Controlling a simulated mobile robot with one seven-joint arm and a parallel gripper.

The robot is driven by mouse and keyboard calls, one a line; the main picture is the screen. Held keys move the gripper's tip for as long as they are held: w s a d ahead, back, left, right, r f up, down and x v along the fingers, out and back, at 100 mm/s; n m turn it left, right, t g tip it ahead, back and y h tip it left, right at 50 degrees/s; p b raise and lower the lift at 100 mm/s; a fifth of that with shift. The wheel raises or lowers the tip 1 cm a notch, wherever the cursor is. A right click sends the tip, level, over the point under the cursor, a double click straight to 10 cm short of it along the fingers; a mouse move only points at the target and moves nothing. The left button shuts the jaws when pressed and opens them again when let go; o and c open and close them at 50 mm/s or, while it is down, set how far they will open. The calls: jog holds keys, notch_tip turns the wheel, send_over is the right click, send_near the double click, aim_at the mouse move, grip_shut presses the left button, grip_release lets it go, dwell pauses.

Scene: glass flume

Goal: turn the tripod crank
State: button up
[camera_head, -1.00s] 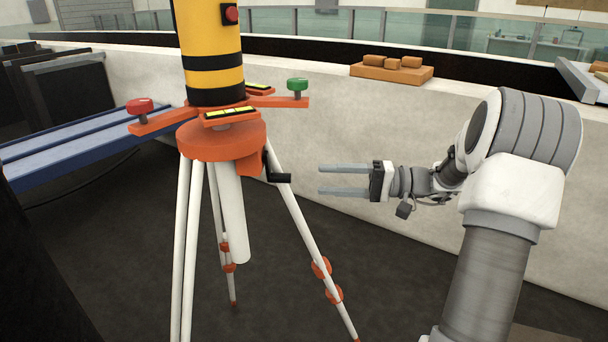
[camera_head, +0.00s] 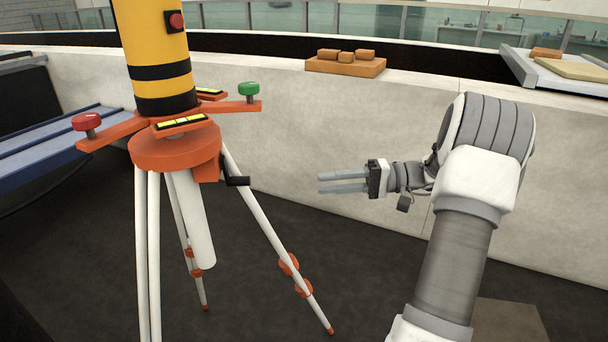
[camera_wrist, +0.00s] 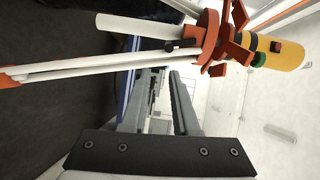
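The tripod (camera_head: 176,150) has an orange head and white legs with orange clamps. Its small black crank (camera_head: 236,181) sticks out at the right side of the head, just below it. My gripper (camera_head: 320,183) is to the right of the crank, pointing left, with a clear gap between them. Its two grey fingers are apart with nothing between them. In the wrist view the tripod (camera_wrist: 208,38) lies sideways at the top, with the black crank (camera_wrist: 182,45) beyond the fingertips of my gripper (camera_wrist: 163,75).
A yellow and black cylinder (camera_head: 156,50) stands on the tripod, flanked by a red knob (camera_head: 86,122) and a green knob (camera_head: 249,88). An orange tray of blocks (camera_head: 345,66) sits on the white wall ledge (camera_head: 440,90). Blue rails (camera_head: 40,145) lie at the left. Dark floor is open around the legs.

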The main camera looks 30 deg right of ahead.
jog(key=s+f+g+h+p, duration=0.1)
jog(key=f, duration=0.1)
jog(key=f+h+p, duration=0.2)
jog(key=f, duration=0.1)
jog(key=s+a+f+g+h+p, duration=0.1)
jog(key=f+p, duration=0.1)
jog(key=shift+s+f+m+g+h, duration=0.3)
jog(key=shift+f, duration=0.05)
grip_shut()
jog(key=s+d+f+n+g+h+p, duration=0.45)
jog(key=s+d+n+h+p, duration=0.45)
jog(key=h+p, duration=0.4)
jog(key=w+a+r+n+t+y+p, duration=0.4)
jog(key=a+r+n+t+p, duration=0.1)
jog(key=a+r, duration=0.5)
jog(key=w+a+r+n+t+y+p, duration=0.4)
jog(key=a+r+n+t+p, duration=0.2)
jog(key=a+r, duration=0.5)
jog(key=shift+a+r+n+p, duration=0.15)
jog(key=shift+a+n+p, duration=0.15)
jog(key=shift+a+n, duration=0.8)
